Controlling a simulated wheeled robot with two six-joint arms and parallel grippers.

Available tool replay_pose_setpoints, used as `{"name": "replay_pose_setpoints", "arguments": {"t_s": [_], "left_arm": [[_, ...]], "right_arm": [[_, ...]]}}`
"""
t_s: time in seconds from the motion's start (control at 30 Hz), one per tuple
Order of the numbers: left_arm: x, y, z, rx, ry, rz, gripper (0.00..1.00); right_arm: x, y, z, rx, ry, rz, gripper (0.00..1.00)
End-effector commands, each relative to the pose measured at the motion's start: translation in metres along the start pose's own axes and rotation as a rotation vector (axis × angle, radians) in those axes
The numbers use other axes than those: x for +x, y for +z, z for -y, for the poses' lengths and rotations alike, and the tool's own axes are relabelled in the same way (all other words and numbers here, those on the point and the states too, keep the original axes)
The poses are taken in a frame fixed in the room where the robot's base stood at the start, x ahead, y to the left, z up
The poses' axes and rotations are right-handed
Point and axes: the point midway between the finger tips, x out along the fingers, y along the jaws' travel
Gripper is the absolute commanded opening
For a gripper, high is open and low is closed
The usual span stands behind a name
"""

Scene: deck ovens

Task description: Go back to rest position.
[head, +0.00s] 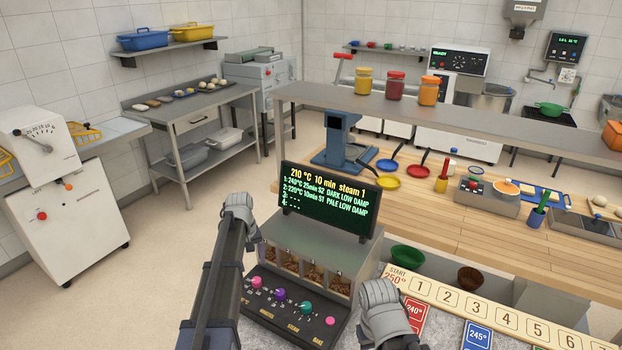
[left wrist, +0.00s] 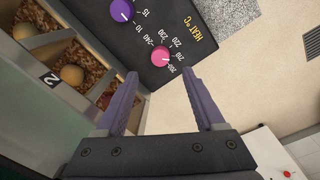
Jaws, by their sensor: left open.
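My left gripper (left wrist: 160,88) is open in the left wrist view, with nothing between its two fingers. The pink HEAT knob (left wrist: 160,56) shows just beyond the fingertips, apart from them as far as I can tell. A purple knob (left wrist: 122,10) is farther up on the dark control panel (left wrist: 182,22). In the head view my left arm rises at the left of the panel (head: 290,322); exactly where its fingertips are there is hard to tell.
The display (head: 326,200) above the panel reads 210 °C, 10 min, steam 1. The wooden counter (head: 470,230) holds pans and small tools. A white machine (head: 62,185) stands at the left, and a metal table (head: 185,105) behind. Floor is open at the left.

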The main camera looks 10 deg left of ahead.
Motion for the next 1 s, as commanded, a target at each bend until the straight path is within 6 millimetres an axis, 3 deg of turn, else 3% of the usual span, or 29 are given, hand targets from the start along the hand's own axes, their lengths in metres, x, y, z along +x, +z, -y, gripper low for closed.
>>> {"name": "replay_pose_setpoints", "arguments": {"t_s": [0.07, 0.17, 0.3, 0.4, 0.5, 0.6, 0.7, 0.8, 1.0], "left_arm": [[0.000, 0.016, -0.008, 0.035, -0.005, 0.002, 0.71], [0.002, 0.060, -0.028, 0.139, -0.022, 0.007, 0.71], [0.003, 0.153, -0.060, 0.375, -0.060, 0.017, 0.71], [0.004, 0.219, -0.071, 0.555, -0.090, 0.022, 0.71], [0.003, 0.274, -0.074, 0.713, -0.117, 0.027, 0.71], [0.003, 0.314, -0.072, 0.836, -0.138, 0.030, 0.71], [0.003, 0.338, -0.069, 0.919, -0.153, 0.031, 0.71], [0.002, 0.350, -0.067, 0.962, -0.162, 0.032, 0.71], [0.002, 0.352, -0.068, 0.976, -0.164, 0.033, 0.71]], "right_arm": [[0.000, 0.000, 0.000, 0.000, 0.000, 0.000, 0.50], [0.000, 0.000, 0.000, 0.000, 0.000, 0.000, 0.50], [0.000, 0.000, 0.000, 0.000, 0.000, 0.000, 0.50], [0.000, 0.000, 0.000, 0.000, 0.000, 0.000, 0.50], [0.000, 0.000, 0.000, 0.000, 0.000, 0.000, 0.50], [0.000, 0.000, 0.000, 0.000, 0.000, 0.000, 0.50], [0.000, 0.000, 0.000, 0.000, 0.000, 0.000, 0.50], [0.000, 0.000, 0.000, 0.000, 0.000, 0.000, 0.50], [0.000, 0.000, 0.000, 0.000, 0.000, 0.000, 0.50]]}}
